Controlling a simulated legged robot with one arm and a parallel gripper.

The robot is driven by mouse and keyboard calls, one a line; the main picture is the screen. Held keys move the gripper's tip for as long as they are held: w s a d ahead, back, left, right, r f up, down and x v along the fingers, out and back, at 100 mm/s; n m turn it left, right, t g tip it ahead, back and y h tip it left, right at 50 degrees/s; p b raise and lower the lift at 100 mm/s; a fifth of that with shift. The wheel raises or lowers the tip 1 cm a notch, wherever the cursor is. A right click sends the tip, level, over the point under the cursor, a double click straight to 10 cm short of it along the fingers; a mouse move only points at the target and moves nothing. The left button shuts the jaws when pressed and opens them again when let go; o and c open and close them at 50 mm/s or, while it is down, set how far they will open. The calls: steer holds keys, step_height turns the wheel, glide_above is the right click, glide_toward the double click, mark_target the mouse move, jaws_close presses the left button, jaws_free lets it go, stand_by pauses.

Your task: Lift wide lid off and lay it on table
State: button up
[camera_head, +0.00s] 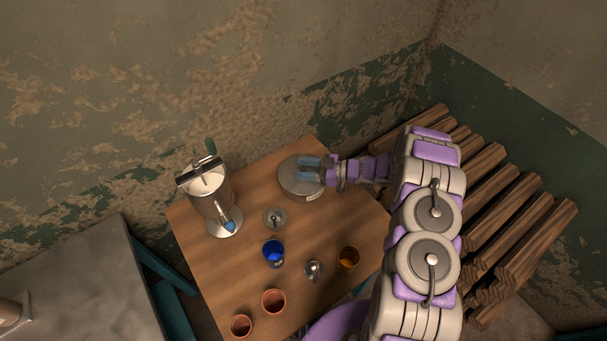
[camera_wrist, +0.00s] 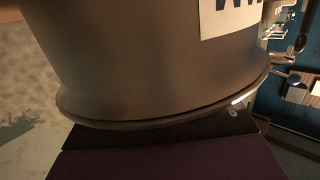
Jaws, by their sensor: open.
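A wide grey metal pot (camera_head: 301,194) stands near the back right of the wooden table. Its round flat top (camera_head: 290,172), seemingly the wide lid, is partly covered by my gripper (camera_head: 308,168). The gripper's two bluish fingers are apart and reach over the top from the right. In the wrist view the pot's curved metal side (camera_wrist: 140,60) fills most of the picture, with a rim along its lower edge and a white label with blue letters. The fingertips are not clear there, and I cannot tell whether they touch the lid.
A tall metal canister (camera_head: 208,190) with a green handle stands at the table's left. A small round lid-like disc with a knob (camera_head: 275,218), a blue cup (camera_head: 273,252), an amber cup (camera_head: 348,257), a small metal vessel (camera_head: 314,269) and clay pots (camera_head: 274,301) occupy the middle and front.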

steer(key=shift+a, duration=0.35)
steer(key=shift+c, duration=0.2)
steer(key=shift+d, duration=0.1)
jaws_close()
